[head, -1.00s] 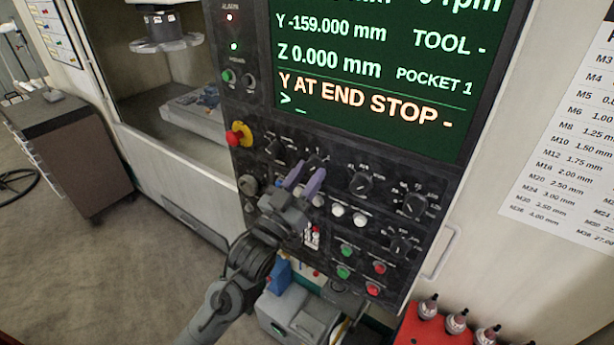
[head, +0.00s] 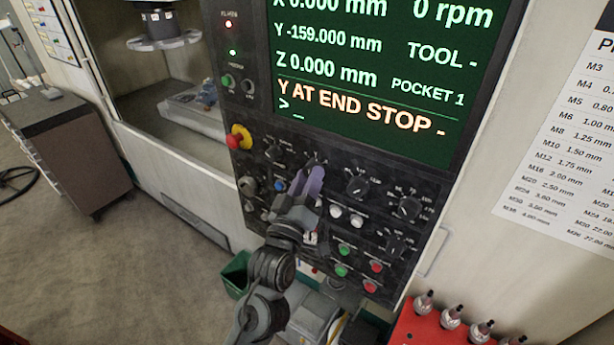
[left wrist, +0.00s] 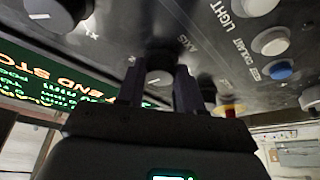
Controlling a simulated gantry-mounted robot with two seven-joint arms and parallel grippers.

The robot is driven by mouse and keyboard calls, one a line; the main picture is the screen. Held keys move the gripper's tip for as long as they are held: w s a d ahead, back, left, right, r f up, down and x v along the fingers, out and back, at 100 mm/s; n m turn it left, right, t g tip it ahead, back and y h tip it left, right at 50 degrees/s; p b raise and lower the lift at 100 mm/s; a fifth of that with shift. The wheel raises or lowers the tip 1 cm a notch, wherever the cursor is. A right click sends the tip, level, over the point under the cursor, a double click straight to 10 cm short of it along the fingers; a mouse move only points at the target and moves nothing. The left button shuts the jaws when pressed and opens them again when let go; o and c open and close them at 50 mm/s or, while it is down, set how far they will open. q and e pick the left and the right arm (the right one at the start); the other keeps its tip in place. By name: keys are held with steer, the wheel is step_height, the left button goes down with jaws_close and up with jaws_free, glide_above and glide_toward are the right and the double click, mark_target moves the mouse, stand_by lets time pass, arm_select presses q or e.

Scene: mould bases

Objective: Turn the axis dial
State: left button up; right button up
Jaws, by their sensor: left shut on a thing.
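The axis dial, a dark round knob (left wrist: 160,75) with a pale mark, sits beside the "AXIS" lettering in the left wrist view. My left gripper (left wrist: 158,82) has one purple finger on each side of it and is shut on it. In the head view my left gripper (head: 312,178) reaches the upper middle of the dark control panel (head: 330,222), and its fingers largely hide the dial. The screen (head: 385,70) reads Y -159.000 mm, Z 0.000 mm and "Y AT END STOP". My right gripper is not in view.
Other dials (head: 357,187) lie to the right of my gripper, with white buttons (head: 357,221) and green and red buttons below. A red and yellow stop button (head: 238,137) is at the panel's left edge. A red rack (head: 440,333) stands at lower right.

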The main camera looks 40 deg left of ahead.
arm_select(q)
steer(key=shift+r+n+g+y+p, duration=0.1)
steer(key=shift+n+g+y+p, duration=0.25)
steer(key=shift+n, duration=0.85)
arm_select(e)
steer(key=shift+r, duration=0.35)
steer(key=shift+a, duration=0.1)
arm_select(q)
steer(key=o, duration=1)
steer(key=shift+o, duration=0.2)
steer(key=shift+d, duration=0.1)
